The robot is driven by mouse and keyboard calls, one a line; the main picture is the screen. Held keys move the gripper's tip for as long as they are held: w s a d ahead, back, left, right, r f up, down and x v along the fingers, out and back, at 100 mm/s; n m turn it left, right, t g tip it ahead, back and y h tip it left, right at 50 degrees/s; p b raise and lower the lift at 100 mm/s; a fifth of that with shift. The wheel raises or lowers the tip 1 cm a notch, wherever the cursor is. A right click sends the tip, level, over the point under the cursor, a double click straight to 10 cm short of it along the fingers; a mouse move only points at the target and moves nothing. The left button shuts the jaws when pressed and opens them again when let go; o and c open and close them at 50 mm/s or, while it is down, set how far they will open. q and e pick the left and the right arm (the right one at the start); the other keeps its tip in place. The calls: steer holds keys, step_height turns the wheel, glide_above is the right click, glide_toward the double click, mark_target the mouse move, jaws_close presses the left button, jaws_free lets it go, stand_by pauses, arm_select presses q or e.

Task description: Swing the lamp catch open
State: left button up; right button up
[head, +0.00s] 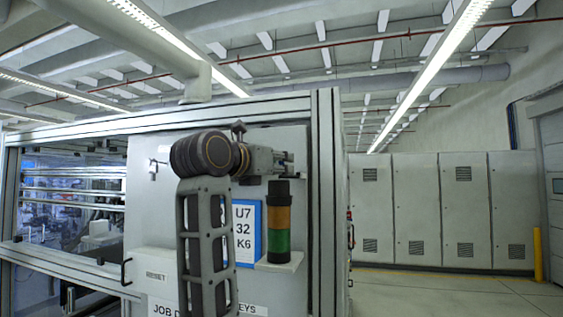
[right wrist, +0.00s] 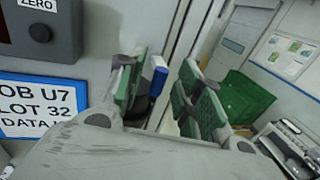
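My right gripper (head: 287,162) is at the grey panel in the head view, just above the stack lamp (head: 279,220). The lamp has a black top, an amber band and a green band, and stands upright on a small shelf. In the right wrist view the two green-padded fingers of my right gripper (right wrist: 166,95) are spread apart. A dark lever with a blue tip (right wrist: 159,80) shows between them, close to the left finger; it may be the lamp catch. I cannot tell whether a finger touches it. My left gripper is out of view.
A blue-bordered sign (head: 246,232) is on the panel left of the lamp, partly behind my arm. A dark box marked ZERO (right wrist: 42,35) juts out in the right wrist view. Grey cabinets (head: 415,210) stand beyond open floor at right.

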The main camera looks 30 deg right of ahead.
steer(key=shift+x, duration=1)
jaws_close()
